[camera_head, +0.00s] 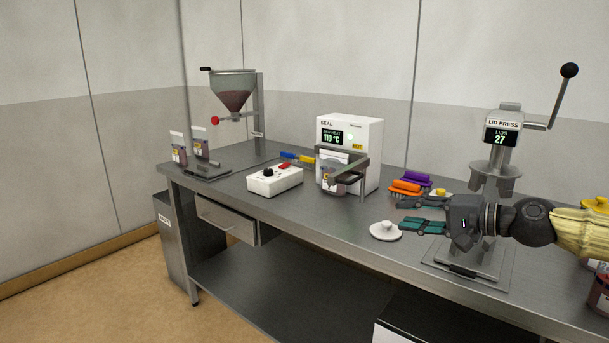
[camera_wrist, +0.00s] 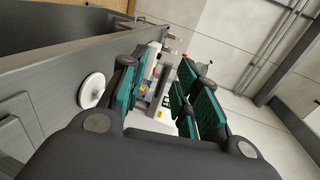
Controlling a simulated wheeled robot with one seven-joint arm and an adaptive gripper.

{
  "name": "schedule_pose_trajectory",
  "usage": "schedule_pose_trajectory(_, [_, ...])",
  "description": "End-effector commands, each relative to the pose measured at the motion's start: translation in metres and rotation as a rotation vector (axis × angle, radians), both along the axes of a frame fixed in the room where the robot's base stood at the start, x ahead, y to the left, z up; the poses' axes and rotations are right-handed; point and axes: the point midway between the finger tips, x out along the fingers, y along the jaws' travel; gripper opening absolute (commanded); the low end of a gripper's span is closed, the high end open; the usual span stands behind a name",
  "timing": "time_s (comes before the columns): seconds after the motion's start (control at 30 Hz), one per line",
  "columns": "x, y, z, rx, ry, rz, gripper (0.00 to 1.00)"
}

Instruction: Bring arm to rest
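My gripper (camera_head: 402,214) reaches in from the right above the steel bench (camera_head: 310,215), in front of the lid press (camera_head: 496,165). Its two teal-padded fingers are spread apart with nothing between them. The gap between the fingers also shows in the wrist view (camera_wrist: 158,92). A white knobbed disc (camera_head: 386,231) lies on the bench just below and left of the fingertips, apart from them; it shows at the left in the wrist view (camera_wrist: 92,90). My forearm covers part of the press and the bench's right end.
The sealing machine (camera_head: 362,140) stands mid-bench with a jar (camera_head: 330,182) at its front. Purple and orange brushes (camera_head: 408,187) lie behind my gripper. A control box (camera_head: 275,180), hopper (camera_head: 233,90) and pouches (camera_head: 180,152) are further left. A dark red jar (camera_head: 601,290) stands at the right edge.

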Motion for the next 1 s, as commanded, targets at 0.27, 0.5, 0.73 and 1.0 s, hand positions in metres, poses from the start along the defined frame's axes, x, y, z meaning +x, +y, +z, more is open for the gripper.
schedule_pose_trajectory(0.27, [0.001,0.024,-0.039,-0.049,0.049,0.015,0.31])
schedule_pose_trajectory(0.5, [-0.006,0.055,-0.095,-0.121,0.113,0.036,0.31])
schedule_pose_trajectory(0.73, [-0.030,0.089,-0.182,-0.241,0.207,0.069,0.31])
schedule_pose_trajectory(1.0, [-0.079,0.111,-0.281,-0.400,0.307,0.111,0.31])
